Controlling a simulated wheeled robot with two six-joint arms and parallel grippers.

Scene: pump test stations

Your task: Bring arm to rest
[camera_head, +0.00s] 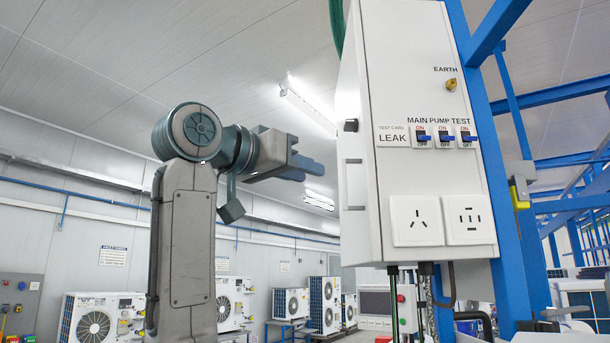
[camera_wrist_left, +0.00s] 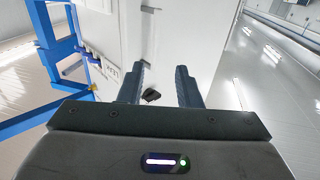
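My left gripper (camera_head: 318,168) is raised on its grey arm, left of the white test cabinet (camera_head: 420,75), with its fingers pointing toward the cabinet's side. In the left wrist view its two dark fingers (camera_wrist_left: 162,72) stand apart with nothing between them. Beyond them is the cabinet's side wall (camera_wrist_left: 165,45) with a small black knob (camera_wrist_left: 151,95). In the head view a gap shows between the fingertips and the cabinet. My right gripper is not identifiable in either view.
The cabinet carries a row of blue switches (camera_head: 444,137), a yellow earth knob (camera_head: 451,84) and sockets (camera_head: 416,220). Blue frame posts (camera_head: 505,200) stand to its right. Fan units (camera_head: 325,303) stand farther back.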

